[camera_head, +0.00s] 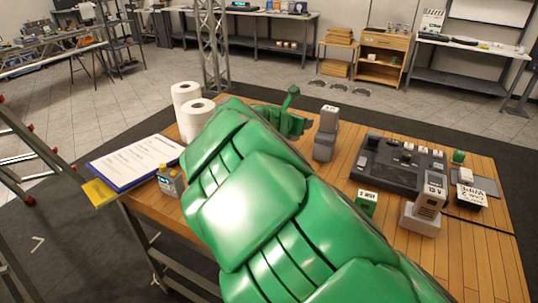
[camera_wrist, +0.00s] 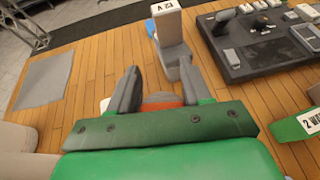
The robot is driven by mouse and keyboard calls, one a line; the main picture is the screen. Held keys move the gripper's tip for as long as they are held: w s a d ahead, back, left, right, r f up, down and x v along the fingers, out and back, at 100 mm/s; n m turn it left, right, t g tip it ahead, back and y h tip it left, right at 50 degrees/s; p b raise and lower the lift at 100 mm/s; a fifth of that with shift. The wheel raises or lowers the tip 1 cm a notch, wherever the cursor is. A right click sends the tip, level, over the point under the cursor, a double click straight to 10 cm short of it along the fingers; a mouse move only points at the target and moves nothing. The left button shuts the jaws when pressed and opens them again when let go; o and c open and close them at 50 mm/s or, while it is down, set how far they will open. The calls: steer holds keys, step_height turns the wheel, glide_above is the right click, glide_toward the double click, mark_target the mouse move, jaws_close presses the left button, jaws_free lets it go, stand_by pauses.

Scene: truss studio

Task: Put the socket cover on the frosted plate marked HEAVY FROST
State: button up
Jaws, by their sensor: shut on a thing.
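In the wrist view my gripper (camera_wrist: 157,72) points over the wooden table. Its two dark fingers stand apart with an orange-red thing (camera_wrist: 162,98) between them, which I take to be the socket cover. Only its upper edge shows above the green palm; the rest is hidden. A pale patch shows beside the left finger. In the head view my green arm hides the fingers and the held thing. A flat grey square (camera_wrist: 47,79) lies on the table left of my gripper in the wrist view; I see no marking on it. I cannot read HEAVY FROST anywhere.
A grey labelled post (camera_head: 326,135) stands just beyond my gripper. A black console (camera_head: 395,165), a green labelled block (camera_head: 366,204) and another labelled post (camera_head: 430,203) are at right. Paper rolls (camera_head: 196,117), a clipboard (camera_head: 133,160) and a small grey-yellow container (camera_head: 170,182) are at left.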

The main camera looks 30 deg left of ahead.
steer(key=s+a+n+y, duration=0.1)
steer(key=s+a+y, duration=0.1)
steer(key=a, duration=0.4)
steer(key=shift+w+a+f+m+g+h, duration=0.15)
steer(key=shift+w+a+f+m+h, duration=0.35)
steer(key=shift+w+a+f+h, duration=1.05)
steer(key=shift+w+a+f+m+g+h, duration=0.25)
steer(key=shift+w+a+f+m, duration=0.3)
steer(key=shift+w+f, duration=1.95)
steer(key=shift+w+a+f+m+g+h, duration=0.1)
steer(key=shift+w+a+f+m+h, duration=0.35)
steer(key=shift+w+a+f+h, duration=1.45)
steer(key=shift+s+d+f+y, duration=0.25)
steer(key=shift+d+f+y, duration=0.45)
steer(key=shift+y, duration=0.2)
